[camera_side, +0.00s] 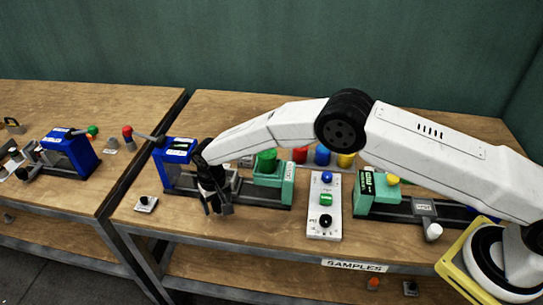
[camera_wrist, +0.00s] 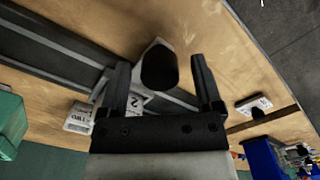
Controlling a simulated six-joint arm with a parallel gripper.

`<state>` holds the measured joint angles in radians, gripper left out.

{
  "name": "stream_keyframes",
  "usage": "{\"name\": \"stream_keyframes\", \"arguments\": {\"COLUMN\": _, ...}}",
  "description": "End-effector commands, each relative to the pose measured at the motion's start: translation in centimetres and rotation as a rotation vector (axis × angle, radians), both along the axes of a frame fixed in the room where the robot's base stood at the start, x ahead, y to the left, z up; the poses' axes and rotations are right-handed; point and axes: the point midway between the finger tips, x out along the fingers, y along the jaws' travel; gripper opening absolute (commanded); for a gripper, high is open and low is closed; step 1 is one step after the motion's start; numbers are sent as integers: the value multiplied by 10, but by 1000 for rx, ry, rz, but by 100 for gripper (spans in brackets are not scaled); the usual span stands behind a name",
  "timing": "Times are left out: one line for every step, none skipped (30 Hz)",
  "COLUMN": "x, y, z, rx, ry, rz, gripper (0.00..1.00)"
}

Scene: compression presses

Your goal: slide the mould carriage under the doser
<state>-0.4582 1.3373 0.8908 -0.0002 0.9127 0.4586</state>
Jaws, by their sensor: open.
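The mould carriage (camera_wrist: 137,102) is a grey block with a numbered label on the dark rail (camera_wrist: 55,58) of the left press. Its handle ends in a black knob (camera_wrist: 158,66). My gripper (camera_side: 217,209) is open, and in the wrist view its two fingers (camera_wrist: 160,75) stand on either side of the knob with visible gaps. In the side view my gripper hides most of the carriage. The doser (camera_side: 272,176), a teal housing with a green hopper on top, stands over the rail to the right of my gripper. The blue press frame (camera_side: 177,152) stands to the left.
A white panel (camera_side: 324,205) with blue, green and black buttons lies right of the doser. A second teal station (camera_side: 377,194) stands further right. A small white button box (camera_side: 146,203) sits at the front left. Red, blue and yellow containers stand behind.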

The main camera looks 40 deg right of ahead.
Motion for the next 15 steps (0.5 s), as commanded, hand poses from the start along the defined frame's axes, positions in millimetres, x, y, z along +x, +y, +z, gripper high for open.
{"name": "stream_keyframes", "arguments": {"x": 0, "y": 0, "z": 0, "rx": 0, "ry": 0, "rz": 0, "gripper": 84}}
{"name": "stream_keyframes", "arguments": {"x": 0, "y": 0, "z": 0, "rx": 0, "ry": 0, "rz": 0, "gripper": 84}}
{"name": "stream_keyframes", "arguments": {"x": 0, "y": 0, "z": 0, "rx": 0, "ry": 0, "rz": 0, "gripper": 77}}
{"name": "stream_keyframes", "arguments": {"x": 0, "y": 0, "z": 0, "rx": 0, "ry": 0, "rz": 0, "gripper": 68}}
{"name": "stream_keyframes", "arguments": {"x": 0, "y": 0, "z": 0, "rx": 0, "ry": 0, "rz": 0, "gripper": 58}}
{"name": "stream_keyframes", "arguments": {"x": 0, "y": 0, "z": 0, "rx": 0, "ry": 0, "rz": 0, "gripper": 45}}
{"name": "stream_keyframes", "arguments": {"x": 0, "y": 0, "z": 0, "rx": 0, "ry": 0, "rz": 0, "gripper": 36}}
{"name": "stream_keyframes", "arguments": {"x": 0, "y": 0, "z": 0, "rx": 0, "ry": 0, "rz": 0, "gripper": 26}}
{"name": "stream_keyframes", "arguments": {"x": 0, "y": 0, "z": 0, "rx": 0, "ry": 1, "rz": 0, "gripper": 14}}
{"name": "stream_keyframes", "arguments": {"x": 0, "y": 0, "z": 0, "rx": 0, "ry": 1, "rz": 0, "gripper": 4}}
{"name": "stream_keyframes", "arguments": {"x": 0, "y": 0, "z": 0, "rx": 0, "ry": 1, "rz": 0, "gripper": 0}}
{"name": "stream_keyframes", "arguments": {"x": 0, "y": 0, "z": 0, "rx": 0, "ry": 1, "rz": 0, "gripper": 0}}
{"name": "stream_keyframes", "arguments": {"x": 0, "y": 0, "z": 0, "rx": 0, "ry": 1, "rz": 0, "gripper": 0}}
{"name": "stream_keyframes", "arguments": {"x": 0, "y": 0, "z": 0, "rx": 0, "ry": 1, "rz": 0, "gripper": 0}}
{"name": "stream_keyframes", "arguments": {"x": 0, "y": 0, "z": 0, "rx": 0, "ry": 1, "rz": 0, "gripper": 0}}
